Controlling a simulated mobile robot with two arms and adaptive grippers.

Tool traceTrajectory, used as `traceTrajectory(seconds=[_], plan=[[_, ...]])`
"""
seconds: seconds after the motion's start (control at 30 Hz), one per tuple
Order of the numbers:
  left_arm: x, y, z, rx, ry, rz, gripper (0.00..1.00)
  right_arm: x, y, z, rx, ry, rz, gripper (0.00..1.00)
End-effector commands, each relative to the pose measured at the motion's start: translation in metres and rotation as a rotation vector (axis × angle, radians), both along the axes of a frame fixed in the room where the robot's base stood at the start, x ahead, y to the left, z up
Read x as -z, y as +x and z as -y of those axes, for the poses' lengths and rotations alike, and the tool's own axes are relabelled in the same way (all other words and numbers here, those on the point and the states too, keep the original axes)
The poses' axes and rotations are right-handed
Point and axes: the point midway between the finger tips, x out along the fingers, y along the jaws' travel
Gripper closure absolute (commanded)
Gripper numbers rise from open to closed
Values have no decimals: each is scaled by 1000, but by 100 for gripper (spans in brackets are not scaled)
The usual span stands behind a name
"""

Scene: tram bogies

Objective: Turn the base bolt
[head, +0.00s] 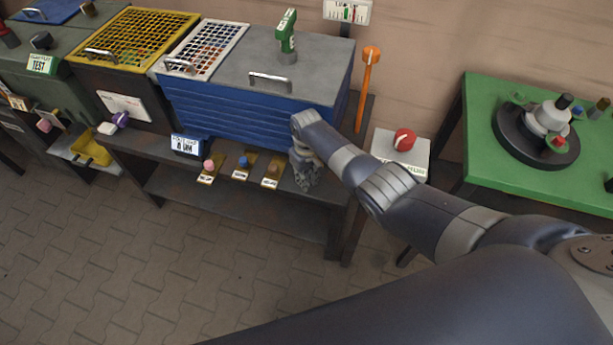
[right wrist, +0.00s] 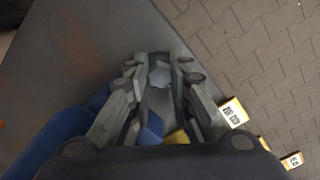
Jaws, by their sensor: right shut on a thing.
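My right gripper (head: 306,178) points down at the front right corner of the blue ribbed box (head: 240,115), over the dark bench. In the right wrist view, its two fingers (right wrist: 160,75) are closed in around a small pale grey thing (right wrist: 160,78). I take this to be the base bolt; most of it is hidden by the fingers. In the head view the gripper and wrist cover it. My left gripper is out of view.
Pink (head: 208,165), blue (head: 243,162) and brown (head: 272,169) knobs stand on labelled yellow plates left of the gripper. A red knob (head: 404,139) sits on a white box to the right. The paved floor in front is clear.

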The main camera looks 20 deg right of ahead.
Motion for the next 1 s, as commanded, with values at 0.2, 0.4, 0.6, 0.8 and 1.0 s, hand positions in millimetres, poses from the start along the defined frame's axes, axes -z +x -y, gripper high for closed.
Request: traceTrajectory(seconds=[0.2,0.4,0.6,0.8,1.0], plan=[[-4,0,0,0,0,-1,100,0,-1,0,126,-1,-2,100],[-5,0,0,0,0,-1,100,0,-1,0,192,-1,-2,100],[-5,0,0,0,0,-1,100,0,-1,0,217,-1,-2,100],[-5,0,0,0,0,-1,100,1,-1,0,219,-1,-2,100],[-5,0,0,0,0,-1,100,1,-1,0,218,-1,-2,74]])
